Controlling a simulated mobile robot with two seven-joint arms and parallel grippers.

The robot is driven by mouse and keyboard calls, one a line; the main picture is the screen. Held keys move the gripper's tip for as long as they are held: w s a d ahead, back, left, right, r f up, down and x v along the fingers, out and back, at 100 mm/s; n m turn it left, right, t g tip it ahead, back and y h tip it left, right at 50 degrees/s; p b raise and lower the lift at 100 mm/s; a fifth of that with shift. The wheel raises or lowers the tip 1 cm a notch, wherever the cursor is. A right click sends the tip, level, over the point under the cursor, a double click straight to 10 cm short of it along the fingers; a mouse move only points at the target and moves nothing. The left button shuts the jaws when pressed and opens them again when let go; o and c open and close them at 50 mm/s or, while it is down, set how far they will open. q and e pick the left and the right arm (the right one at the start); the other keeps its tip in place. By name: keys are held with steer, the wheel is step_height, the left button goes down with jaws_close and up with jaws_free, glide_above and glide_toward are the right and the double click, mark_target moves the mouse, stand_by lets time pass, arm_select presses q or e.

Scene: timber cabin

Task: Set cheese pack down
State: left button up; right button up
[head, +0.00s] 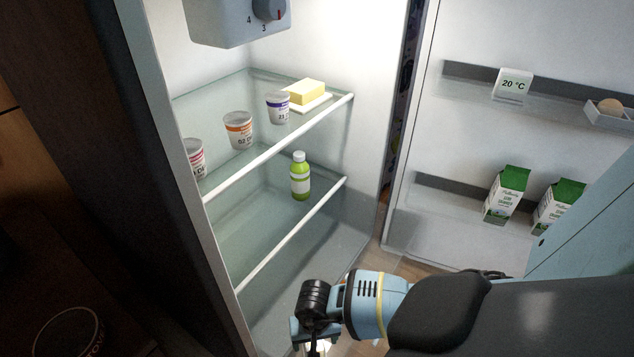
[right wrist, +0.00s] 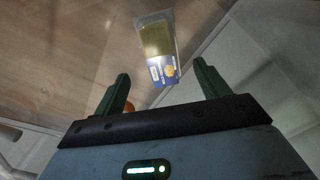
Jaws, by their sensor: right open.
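The cheese pack (right wrist: 155,38) shows in the right wrist view, yellow with a blue printed label at its near end. It lies beyond my right gripper's fingertips, in front of a brown wood-like surface and near a pale edge. I cannot tell whether it rests on that surface. My right gripper (right wrist: 162,78) is open, its two dark green fingers spread with nothing between them. In the head view my right arm reaches in from the right, low before the open fridge, and its gripper is mostly cut off at the bottom edge. My left gripper is not in view.
The fridge's upper glass shelf (head: 278,150) holds several cups and butter (head: 307,91) on a white dish. A green bottle (head: 300,177) stands on the lower shelf (head: 262,240), otherwise clear. The open door holds cartons (head: 506,195) and a thermometer (head: 513,84).

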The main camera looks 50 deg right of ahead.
steer(key=shift+r+p, duration=1)
steer(key=shift+r, duration=1.8)
